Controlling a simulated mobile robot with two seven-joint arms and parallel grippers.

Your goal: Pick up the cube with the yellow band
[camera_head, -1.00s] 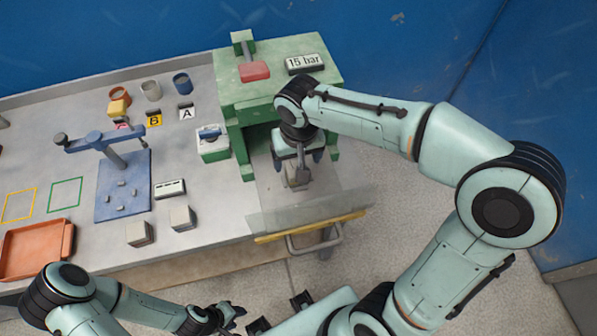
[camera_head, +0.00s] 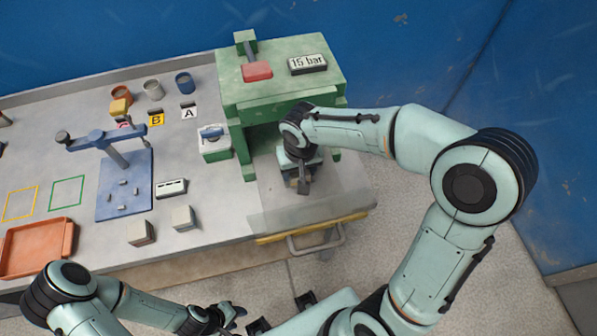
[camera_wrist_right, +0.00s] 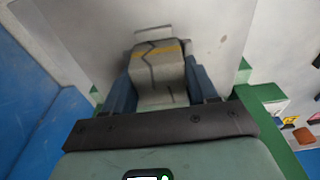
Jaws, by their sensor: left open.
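In the right wrist view a grey cube with a yellow band (camera_wrist_right: 157,72) and dark lines sits between the two blue fingers of my right gripper (camera_wrist_right: 160,80). The fingers flank it closely on both sides, but I cannot tell whether they press on it. In the head view my right gripper (camera_head: 300,172) points down over the pale plate in front of the green press; the hand mostly hides the cube there. My left gripper (camera_head: 232,314) is open and empty, below the table's front edge.
The green press (camera_head: 285,88) with its "15 bar" display stands just behind my right gripper. A yellow-edged handle (camera_head: 315,240) lies in front.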

